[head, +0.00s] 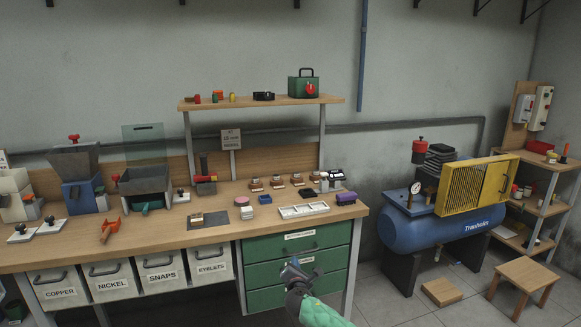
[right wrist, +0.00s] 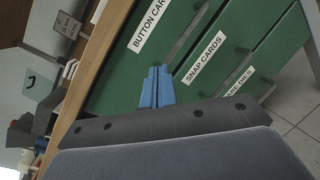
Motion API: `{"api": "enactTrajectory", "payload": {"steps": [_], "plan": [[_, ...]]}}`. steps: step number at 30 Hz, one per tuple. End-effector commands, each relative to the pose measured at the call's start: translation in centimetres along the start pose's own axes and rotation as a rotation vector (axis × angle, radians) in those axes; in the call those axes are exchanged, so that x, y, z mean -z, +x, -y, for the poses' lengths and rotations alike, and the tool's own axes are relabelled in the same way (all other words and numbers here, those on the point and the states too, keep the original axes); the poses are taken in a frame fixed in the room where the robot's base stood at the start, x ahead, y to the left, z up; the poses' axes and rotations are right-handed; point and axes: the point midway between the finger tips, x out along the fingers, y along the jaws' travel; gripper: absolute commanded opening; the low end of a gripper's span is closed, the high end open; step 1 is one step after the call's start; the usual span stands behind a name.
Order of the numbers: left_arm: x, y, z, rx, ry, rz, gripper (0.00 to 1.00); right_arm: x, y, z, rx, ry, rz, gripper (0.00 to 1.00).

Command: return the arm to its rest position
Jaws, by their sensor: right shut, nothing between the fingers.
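My right gripper (head: 294,266) is in front of the green drawer cabinet (head: 272,245) under the bench's right end. Its blue fingers are together and empty. They also show in the right wrist view (right wrist: 157,87), pointing at the green drawers (right wrist: 215,50), with labels such as "SNAP CARDS". I cannot tell whether the fingertips touch the drawer fronts. My right forearm (head: 320,312) has a green covering and comes in from the bottom edge. My left gripper is in neither view.
The wooden workbench (head: 150,238) carries hand presses, small stamps, a white tray (head: 303,211) and a purple item (head: 346,198). Labelled white bins (head: 110,281) sit below. A blue compressor (head: 440,228), a stool (head: 525,277) and a wooden block (head: 441,291) stand right. Floor between is clear.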

Motion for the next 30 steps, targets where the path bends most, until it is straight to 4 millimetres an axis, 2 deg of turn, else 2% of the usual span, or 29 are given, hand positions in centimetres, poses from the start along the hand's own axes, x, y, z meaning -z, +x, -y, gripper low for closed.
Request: {"api": "enactTrajectory", "payload": {"steps": [8, 10, 13, 16, 21, 30], "plan": [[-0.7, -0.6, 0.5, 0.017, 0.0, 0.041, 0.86, -6.8, -3.1, -4.6, 0.164, 0.659, 0.102, 0.0], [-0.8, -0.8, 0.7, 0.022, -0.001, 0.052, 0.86, -8.6, -4.3, -6.0, 0.202, 0.83, 0.122, 0.0], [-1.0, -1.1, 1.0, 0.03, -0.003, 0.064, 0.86, -10.1, -6.9, -7.2, 0.271, 1.055, 0.136, 0.0], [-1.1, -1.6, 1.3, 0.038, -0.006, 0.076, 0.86, -10.6, -10.1, -7.6, 0.357, 1.264, 0.138, 0.0], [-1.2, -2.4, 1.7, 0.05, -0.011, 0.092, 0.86, -10.5, -16.2, -7.0, 0.521, 1.551, 0.131, 0.0], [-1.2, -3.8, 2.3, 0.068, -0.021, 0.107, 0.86, -9.1, -27.2, -3.9, 0.802, 1.852, 0.105, 0.0]]}}
